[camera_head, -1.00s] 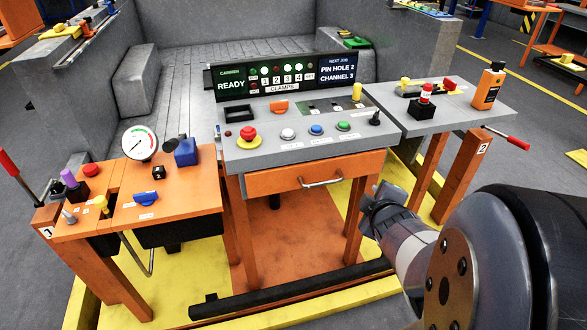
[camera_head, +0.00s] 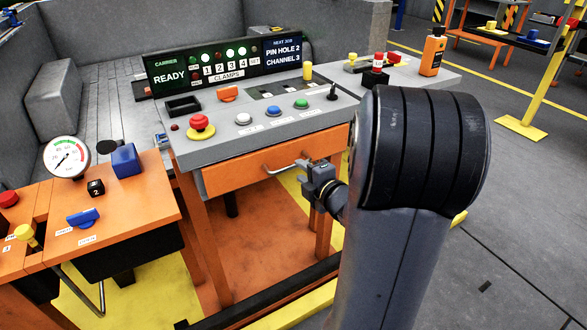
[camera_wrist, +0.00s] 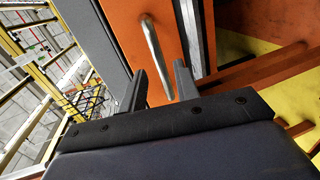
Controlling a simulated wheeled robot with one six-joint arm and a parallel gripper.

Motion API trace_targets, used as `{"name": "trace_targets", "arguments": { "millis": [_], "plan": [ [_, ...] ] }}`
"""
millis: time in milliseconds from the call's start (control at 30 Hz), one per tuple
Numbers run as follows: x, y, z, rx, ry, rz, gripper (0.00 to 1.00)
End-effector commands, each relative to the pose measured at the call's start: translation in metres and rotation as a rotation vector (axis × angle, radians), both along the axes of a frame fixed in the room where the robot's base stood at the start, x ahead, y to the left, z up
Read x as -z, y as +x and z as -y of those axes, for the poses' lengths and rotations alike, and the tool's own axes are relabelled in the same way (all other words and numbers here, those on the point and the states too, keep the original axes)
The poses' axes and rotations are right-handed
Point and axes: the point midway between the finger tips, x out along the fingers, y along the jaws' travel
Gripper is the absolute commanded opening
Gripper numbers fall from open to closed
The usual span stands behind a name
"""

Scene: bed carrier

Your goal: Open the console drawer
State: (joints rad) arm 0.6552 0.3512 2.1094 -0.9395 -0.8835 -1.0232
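The console drawer (camera_head: 250,172) has an orange front under the grey control panel, and looks shut or nearly so. Its metal bar handle (camera_head: 282,170) is at the right part of the front, partly hidden by my gripper (camera_head: 306,165). In the wrist view the handle (camera_wrist: 154,55) runs lengthwise between the two separated fingers of my gripper (camera_wrist: 160,68), against the orange drawer front (camera_wrist: 122,25). The gripper is open. I cannot tell whether either finger touches the bar.
The console top (camera_head: 225,135) carries a red mushroom button (camera_head: 200,123) and several other controls above the drawer. An orange side table (camera_head: 120,195) with a gauge (camera_head: 67,157) stands at left. A grey table with an orange bottle (camera_head: 433,52) stands behind my arm.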

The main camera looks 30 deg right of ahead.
Motion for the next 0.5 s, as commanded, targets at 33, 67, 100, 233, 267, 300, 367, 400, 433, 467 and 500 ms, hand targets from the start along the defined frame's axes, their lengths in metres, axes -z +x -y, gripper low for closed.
{"name": "trace_targets", "arguments": {
  "millis": [33, 67, 100, 233, 267, 300, 367, 400, 433, 467, 500],
  "plan": [
    [0.004, 0.010, -0.001, -0.003, 0.001, 0.000, 0.30],
    [0.005, 0.016, -0.001, -0.003, 0.001, -0.001, 0.30],
    [0.006, 0.022, -0.002, -0.004, 0.001, 0.000, 0.30],
    [0.009, 0.039, -0.002, -0.001, 0.000, -0.001, 0.30],
    [0.009, 0.041, -0.001, -0.001, 0.000, 0.000, 0.30],
    [0.010, 0.044, -0.001, 0.000, 0.001, 0.000, 0.30],
    [0.010, 0.047, -0.002, 0.001, 0.001, 0.000, 0.30],
    [0.010, 0.048, -0.002, 0.001, 0.001, 0.000, 0.30],
    [0.011, 0.049, -0.002, 0.001, 0.001, -0.001, 0.30],
    [0.011, 0.049, -0.002, 0.001, 0.001, -0.001, 0.30],
    [0.010, 0.050, -0.002, 0.001, 0.001, -0.001, 0.30]
  ]
}}
